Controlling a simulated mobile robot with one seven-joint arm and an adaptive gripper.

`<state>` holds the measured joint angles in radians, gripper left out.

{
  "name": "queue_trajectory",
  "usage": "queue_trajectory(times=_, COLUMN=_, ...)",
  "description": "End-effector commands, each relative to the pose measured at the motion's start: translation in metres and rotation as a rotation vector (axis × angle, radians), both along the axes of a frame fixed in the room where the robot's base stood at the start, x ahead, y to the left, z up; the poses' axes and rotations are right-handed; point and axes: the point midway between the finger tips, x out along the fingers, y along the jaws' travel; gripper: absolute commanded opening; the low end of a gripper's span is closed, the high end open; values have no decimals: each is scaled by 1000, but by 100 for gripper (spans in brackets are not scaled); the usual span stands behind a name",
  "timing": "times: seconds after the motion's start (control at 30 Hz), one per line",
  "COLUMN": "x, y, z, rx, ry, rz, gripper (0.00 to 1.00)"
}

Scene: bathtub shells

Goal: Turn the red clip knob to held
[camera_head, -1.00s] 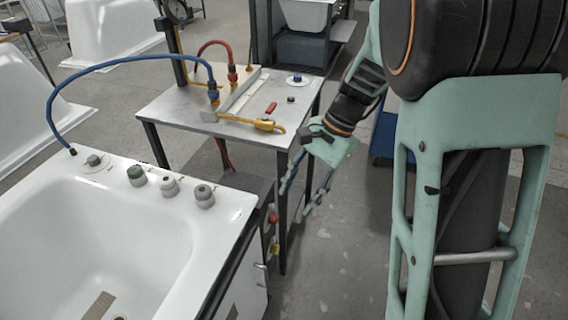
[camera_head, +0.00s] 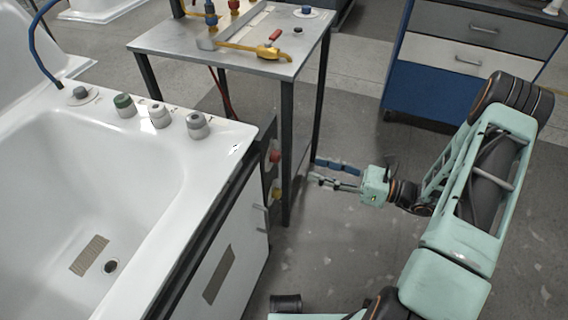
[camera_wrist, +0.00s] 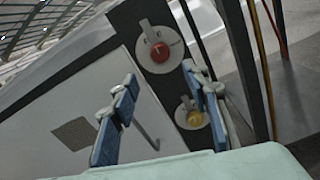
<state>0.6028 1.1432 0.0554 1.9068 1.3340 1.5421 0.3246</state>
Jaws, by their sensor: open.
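The red clip knob (camera_head: 275,156) is on the dark end panel of the bathtub, facing right. In the wrist view the red knob (camera_wrist: 160,52) sits on a round pale plate with small dark letters, too small to read. Its pointer direction is unclear. My gripper (camera_head: 318,171) is open and empty, a little to the right of the panel, pointing at it. In the wrist view the fingers of my gripper (camera_wrist: 159,80) are spread, with the red knob ahead, beyond the fingertips. Nothing touches the knob.
A yellow knob (camera_head: 277,190) is just below the red one. A table leg (camera_head: 287,150) stands close to the panel, beside my fingers. A metal handle (camera_head: 260,218) sticks out from the white tub side. Open floor lies to the right.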

Motion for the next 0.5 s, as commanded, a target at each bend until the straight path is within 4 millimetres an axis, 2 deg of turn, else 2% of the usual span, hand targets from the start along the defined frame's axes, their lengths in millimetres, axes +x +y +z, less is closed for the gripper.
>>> queue_trajectory(times=0.17, x=6, y=17, z=0, rx=5, ry=0, rz=-1, gripper=43)
queue_trajectory(times=0.5, x=27, y=76, z=-1, rx=2, ry=-1, rz=1, gripper=43)
